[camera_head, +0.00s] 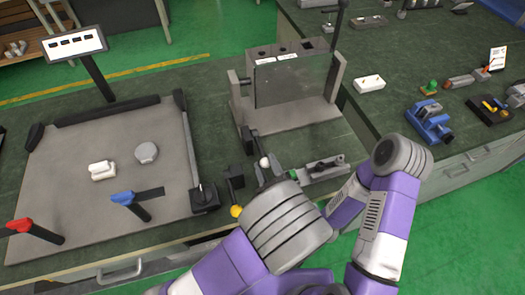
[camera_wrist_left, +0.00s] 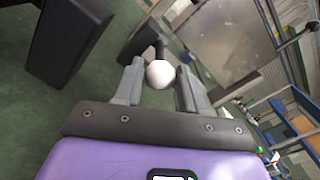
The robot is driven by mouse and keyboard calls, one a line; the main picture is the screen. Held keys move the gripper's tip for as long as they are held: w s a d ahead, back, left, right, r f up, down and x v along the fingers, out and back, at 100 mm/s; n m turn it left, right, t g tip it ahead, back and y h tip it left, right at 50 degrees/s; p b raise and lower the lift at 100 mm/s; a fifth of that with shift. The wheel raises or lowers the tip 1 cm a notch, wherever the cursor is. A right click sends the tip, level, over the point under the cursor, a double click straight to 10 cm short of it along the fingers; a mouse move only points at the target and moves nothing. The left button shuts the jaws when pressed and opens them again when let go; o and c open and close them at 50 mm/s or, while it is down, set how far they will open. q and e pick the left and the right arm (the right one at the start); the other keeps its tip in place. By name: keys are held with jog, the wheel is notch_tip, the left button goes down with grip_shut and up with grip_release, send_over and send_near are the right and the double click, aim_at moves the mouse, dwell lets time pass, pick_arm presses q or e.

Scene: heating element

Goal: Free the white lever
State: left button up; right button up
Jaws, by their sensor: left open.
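The white lever's round white knob (camera_head: 265,162) shows in the head view just in front of the clear-fronted grey fixture (camera_head: 293,80). In the left wrist view the white knob (camera_wrist_left: 160,74) sits between the two grey fingers of my left gripper (camera_wrist_left: 158,86), near their tips. The fingers are apart, with a gap to the right finger; contact with the left finger cannot be told. A dark stem shows behind the knob. In the head view my left arm hides most of the lever's lower part and the gripper. My right gripper does not show.
A grey board (camera_head: 90,205) with two white pieces lies at left, with a blue-handled clamp (camera_head: 123,198) and a red-handled clamp (camera_head: 20,225). A yellow knob (camera_head: 236,211) is close to my left arm. A metal block (camera_head: 325,168) stands right of the lever. Parts crowd the right table.

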aim_at(262, 153)
pick_arm(q)
jog(key=shift+x, duration=2.2)
grip_shut()
